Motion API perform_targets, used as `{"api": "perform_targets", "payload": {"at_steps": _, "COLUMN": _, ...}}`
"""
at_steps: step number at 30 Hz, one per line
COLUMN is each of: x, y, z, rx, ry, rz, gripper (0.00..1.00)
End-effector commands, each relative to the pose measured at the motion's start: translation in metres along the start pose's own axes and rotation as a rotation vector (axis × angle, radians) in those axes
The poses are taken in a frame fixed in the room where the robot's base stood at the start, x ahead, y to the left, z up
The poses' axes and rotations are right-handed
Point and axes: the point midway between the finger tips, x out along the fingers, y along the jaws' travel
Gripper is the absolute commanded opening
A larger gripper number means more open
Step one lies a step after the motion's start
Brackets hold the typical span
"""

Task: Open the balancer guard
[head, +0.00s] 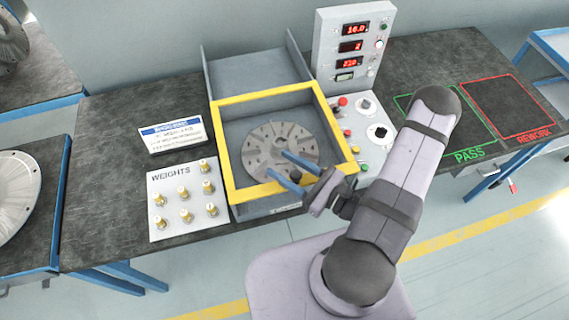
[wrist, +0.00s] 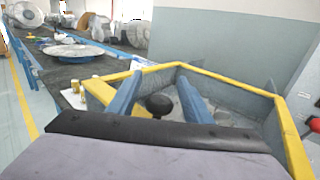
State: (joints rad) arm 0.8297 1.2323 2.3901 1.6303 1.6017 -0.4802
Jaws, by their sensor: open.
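The balancer guard (head: 223,150) is a yellow-edged frame lying down over the balancer well, with a grey bladed disc (head: 265,147) seen inside it. Its yellow edge (wrist: 215,74) also shows in the wrist view. A dark round knob (head: 296,177) is near the guard's front edge. In the wrist view the black knob (wrist: 158,104) shows between my two blue fingers. My gripper (head: 293,171) is open at the front of the guard, with the fingers either side of the knob. I cannot tell whether they touch it.
A control panel (head: 372,135) with buttons and a display box (head: 350,48) stand to the right. A weights board (head: 188,200) and a sign (head: 173,136) are to the left. Green PASS (head: 469,155) and red REWORK (head: 533,134) areas look empty.

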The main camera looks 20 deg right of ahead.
Motion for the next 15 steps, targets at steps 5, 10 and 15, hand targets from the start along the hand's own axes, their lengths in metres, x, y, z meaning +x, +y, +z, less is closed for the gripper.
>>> {"api": "perform_targets", "payload": {"at_steps": 5, "x": 0.0012, "y": -0.0002, "z": -0.0001, "rx": 0.000, "ry": 0.000, "rz": -0.001, "gripper": 0.45}}
{"api": "perform_targets", "payload": {"at_steps": 10, "x": 0.0011, "y": -0.0002, "z": -0.0001, "rx": 0.000, "ry": 0.000, "rz": -0.001, "gripper": 0.41}}
{"api": "perform_targets", "payload": {"at_steps": 15, "x": 0.0011, "y": -0.0001, "z": -0.0001, "rx": 0.000, "ry": 0.000, "rz": -0.001, "gripper": 0.00}}
